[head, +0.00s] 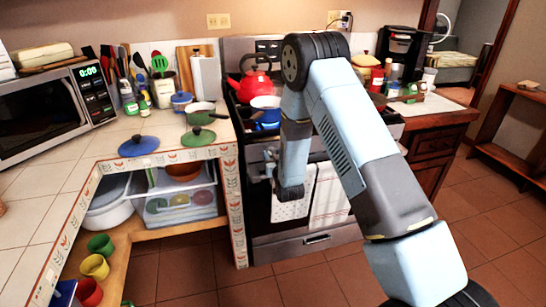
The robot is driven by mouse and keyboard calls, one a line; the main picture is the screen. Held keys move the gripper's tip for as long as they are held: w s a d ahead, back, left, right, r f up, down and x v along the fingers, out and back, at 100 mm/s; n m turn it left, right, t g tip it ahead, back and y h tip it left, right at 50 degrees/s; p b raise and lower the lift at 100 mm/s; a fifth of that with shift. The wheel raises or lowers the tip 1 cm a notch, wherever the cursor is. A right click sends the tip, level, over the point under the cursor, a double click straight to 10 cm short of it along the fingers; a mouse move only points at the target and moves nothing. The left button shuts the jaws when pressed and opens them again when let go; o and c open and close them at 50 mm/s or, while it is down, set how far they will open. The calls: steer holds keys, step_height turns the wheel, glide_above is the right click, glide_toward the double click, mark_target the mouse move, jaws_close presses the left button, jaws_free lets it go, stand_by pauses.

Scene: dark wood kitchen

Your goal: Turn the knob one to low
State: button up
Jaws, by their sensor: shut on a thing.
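The stove (262,215) stands in the middle of the head view, with its front control panel (252,152) below the cooktop. My arm reaches over from the lower right and bends down in front of the stove. My gripper (270,163) is at the left part of the panel, shut on a knob there. The knob is mostly hidden by my gripper and wrist, so its setting cannot be read. My arm also hides much of the right part of the panel.
A red kettle (256,87) and a blue pot (265,112) stand on the cooktop. Towels (329,196) hang on the oven door. Floor (455,205) is clear at right.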

steer(key=shift+n, duration=0.3)
steer(key=n, duration=0.4)
steer(key=shift+a, duration=0.15)
steer(key=n, duration=0.4)
steer(key=shift+a+f+n, duration=0.1)
steer(key=shift+n, duration=0.3)
steer(key=n, duration=0.4)
steer(key=shift+s+a+f+n, duration=0.1)
steer(key=shift+n, duration=0.2)
steer(key=shift+f+n, duration=0.15)
steer(key=shift+n, duration=1.75)
steer(key=shift+s, duration=0.1)
steer(key=o, duration=0.7)
steer(key=shift+f, duration=0.1)
steer(key=o, duration=0.4)
steer(key=shift+c, duration=0.2)
